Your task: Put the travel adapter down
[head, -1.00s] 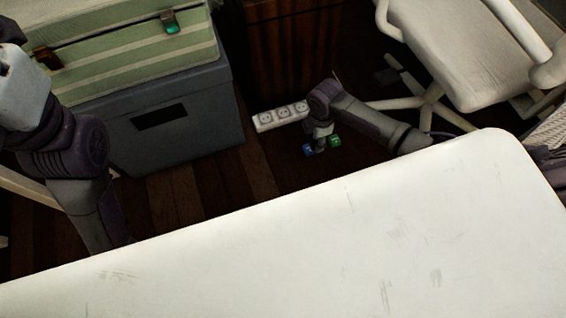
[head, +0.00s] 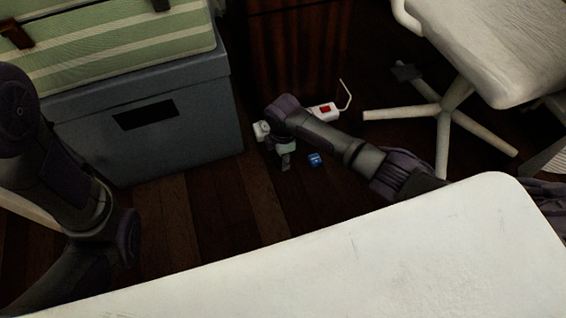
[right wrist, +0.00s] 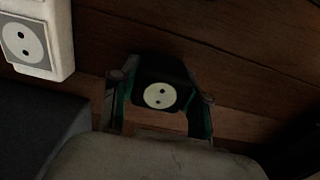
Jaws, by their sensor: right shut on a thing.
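My right gripper (head: 286,164) reaches down beyond the white surface, low over the dark wooden floor beside the power strip. In the right wrist view the gripper (right wrist: 160,84) is shut on the travel adapter (right wrist: 159,96), a black piece with a round pale two-hole socket face. The adapter sits between the two fingers, with floor planks behind it; I cannot tell whether it touches the floor. In the head view it cannot be made out. My left arm shows at the left edge, but its gripper is out of view.
A white power strip (head: 325,109) lies behind my right arm, its sockets close in the right wrist view (right wrist: 35,42). A small blue block (head: 315,159) lies right of the gripper. A grey box (head: 200,125) stands left, a chair (head: 480,50) right.

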